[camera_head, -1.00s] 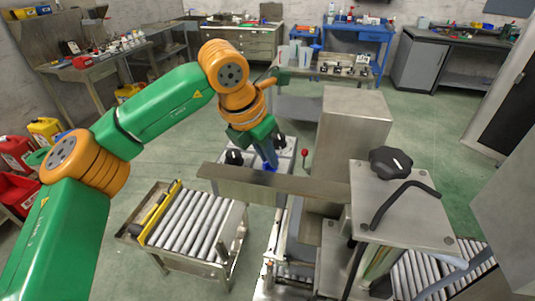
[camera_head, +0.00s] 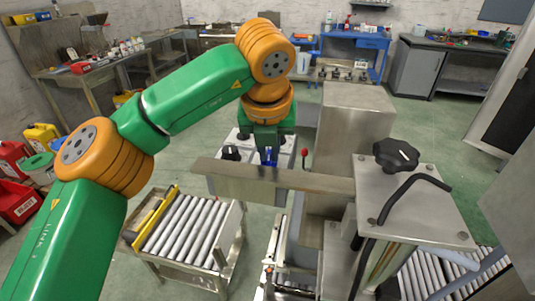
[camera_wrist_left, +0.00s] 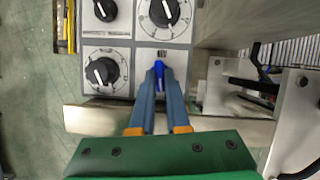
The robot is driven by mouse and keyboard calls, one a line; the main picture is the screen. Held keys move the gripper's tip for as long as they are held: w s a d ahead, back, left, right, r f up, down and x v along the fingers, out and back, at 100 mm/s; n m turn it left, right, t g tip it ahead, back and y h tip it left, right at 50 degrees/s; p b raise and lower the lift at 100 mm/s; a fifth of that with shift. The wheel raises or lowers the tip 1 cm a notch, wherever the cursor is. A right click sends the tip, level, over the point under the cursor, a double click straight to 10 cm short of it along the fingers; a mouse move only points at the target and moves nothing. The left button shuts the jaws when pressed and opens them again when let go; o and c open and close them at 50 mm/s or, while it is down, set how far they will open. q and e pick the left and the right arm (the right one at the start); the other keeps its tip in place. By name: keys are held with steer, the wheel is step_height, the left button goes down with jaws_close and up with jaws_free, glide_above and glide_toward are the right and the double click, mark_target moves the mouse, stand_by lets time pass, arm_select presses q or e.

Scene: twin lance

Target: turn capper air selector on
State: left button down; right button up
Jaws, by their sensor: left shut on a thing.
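The capper panel, a grey face with pale squares, shows best in the left wrist view (camera_wrist_left: 120,50). Its lower right square holds a blue selector (camera_wrist_left: 158,67) under a small dark label. My left gripper (camera_wrist_left: 159,78) is shut on this blue selector, its two blue-grey fingers close on either side. The selector's handle runs nearly up and down in that view, and the fingers hide part of it. In the head view my left gripper (camera_head: 268,160) points down at the panel, behind a metal beam. My right gripper is not in view.
Several black knobs, one of them at the lower left (camera_wrist_left: 103,72), sit around the selector. A metal beam (camera_head: 270,182) crosses close in front of the gripper. A red-tipped lever (camera_head: 304,153) stands just right. A roller conveyor (camera_head: 185,225) is at the lower left.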

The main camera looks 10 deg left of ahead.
arm_select(q)
steer(key=shift+w+d+n+y, duration=0.1)
steer(key=shift+n+y, duration=0.3)
steer(key=shift+n, duration=0.65)
steer(key=shift+d+n+y, duration=0.1)
steer(key=shift+n+y, duration=0.3)
steer(key=shift+n, duration=0.65)
steer(key=c, duration=0.9)
jaws_free()
steer(key=v, duration=0.7)
steer(key=shift+p, duration=0.45)
steer(key=shift+w+r, duration=0.1)
steer(key=shift+w, duration=0.05)
steer(key=shift+g, duration=0.3)
